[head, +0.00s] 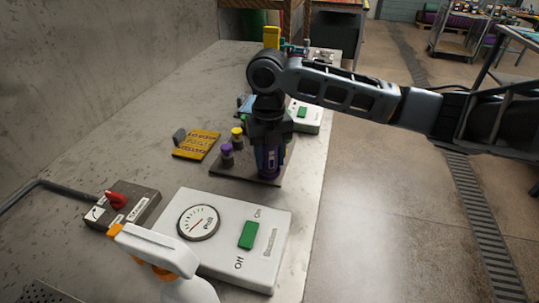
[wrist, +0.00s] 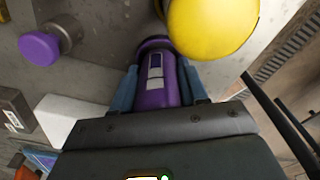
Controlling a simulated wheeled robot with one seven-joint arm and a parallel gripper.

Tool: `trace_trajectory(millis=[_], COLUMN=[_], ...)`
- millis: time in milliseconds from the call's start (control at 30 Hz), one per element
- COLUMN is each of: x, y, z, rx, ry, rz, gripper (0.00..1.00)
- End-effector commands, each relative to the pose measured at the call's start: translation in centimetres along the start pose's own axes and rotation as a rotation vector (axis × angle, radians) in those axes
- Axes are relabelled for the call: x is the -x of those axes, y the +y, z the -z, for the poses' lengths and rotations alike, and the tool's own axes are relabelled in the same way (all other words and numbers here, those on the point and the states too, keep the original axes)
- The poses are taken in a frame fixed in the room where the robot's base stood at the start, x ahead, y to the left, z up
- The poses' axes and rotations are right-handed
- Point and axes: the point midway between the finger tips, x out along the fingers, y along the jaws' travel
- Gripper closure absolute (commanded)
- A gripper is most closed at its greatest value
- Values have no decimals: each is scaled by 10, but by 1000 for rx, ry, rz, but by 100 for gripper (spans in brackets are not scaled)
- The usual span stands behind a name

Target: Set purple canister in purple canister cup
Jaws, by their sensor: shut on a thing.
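My gripper (head: 268,150) points down over the dark board (head: 232,169) on the bench. It is shut on the purple canister (head: 269,165), which is upright. In the wrist view the purple canister (wrist: 155,97) sits between the two bluish fingers, with a pale label on its side. The canister's lower end is at or just above the board near its right side. A purple, dark-edged rim shows at its far end in the wrist view. I cannot tell whether this is the cup or the canister's own end, or whether the canister is seated.
On the board, a purple-topped post (head: 226,152) and a yellow-topped post (head: 237,134) stand left of my gripper. A yellow round top (wrist: 211,24) is close to the canister in the wrist view.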

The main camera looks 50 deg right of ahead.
Motion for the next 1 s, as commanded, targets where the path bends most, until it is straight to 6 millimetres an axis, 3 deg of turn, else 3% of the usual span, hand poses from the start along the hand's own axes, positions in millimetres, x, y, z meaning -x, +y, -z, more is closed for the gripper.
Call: trace_trajectory(millis=[467,500,800,1000], x=[-7,-7,-6,-6], y=[0,0,0,0], z=[0,0,0,0], rx=[0,0,0,0], ry=[0,0,0,0], rz=[0,0,0,0], gripper=[93,55,27,27])
